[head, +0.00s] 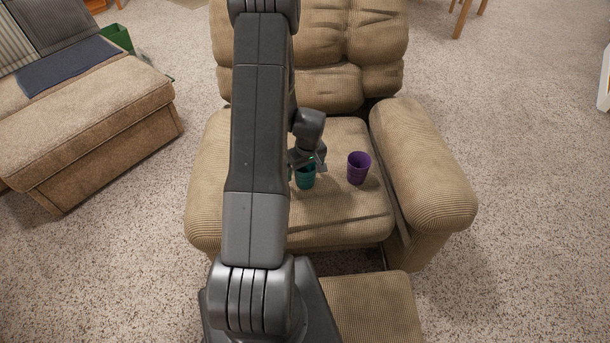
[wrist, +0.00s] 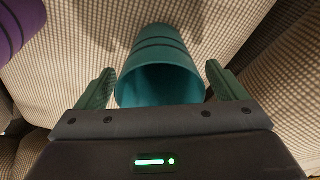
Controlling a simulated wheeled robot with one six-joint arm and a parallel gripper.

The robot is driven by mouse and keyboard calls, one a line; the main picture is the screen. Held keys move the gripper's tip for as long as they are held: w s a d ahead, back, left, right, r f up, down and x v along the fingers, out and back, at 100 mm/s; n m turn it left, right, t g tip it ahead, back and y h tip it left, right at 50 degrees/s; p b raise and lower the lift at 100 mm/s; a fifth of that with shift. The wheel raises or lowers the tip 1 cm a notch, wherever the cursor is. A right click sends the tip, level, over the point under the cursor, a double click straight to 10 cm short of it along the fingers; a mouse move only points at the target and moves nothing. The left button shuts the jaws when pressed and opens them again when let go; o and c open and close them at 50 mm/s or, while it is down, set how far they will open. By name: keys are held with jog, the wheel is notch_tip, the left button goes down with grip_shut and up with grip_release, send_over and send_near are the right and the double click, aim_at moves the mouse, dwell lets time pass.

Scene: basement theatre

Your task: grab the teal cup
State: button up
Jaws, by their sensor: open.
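The teal cup (head: 305,179) stands on the seat of the tan armchair (head: 340,225), partly hidden in the head view by my arm and gripper. In the wrist view the teal cup (wrist: 160,75) lies between the two open fingers, its mouth facing the gripper body. In the head view my gripper (head: 307,160) is right at the cup.
A purple cup (head: 358,168) stands on the seat just right of the teal cup; its edge shows at the upper left of the wrist view (wrist: 18,28). The chair's right armrest (head: 425,165) and backrest (head: 330,75) rise around the seat. The front of the seat is clear.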

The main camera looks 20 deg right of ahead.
jog(key=c, duration=1.1)
jog(key=shift+o, duration=0.2)
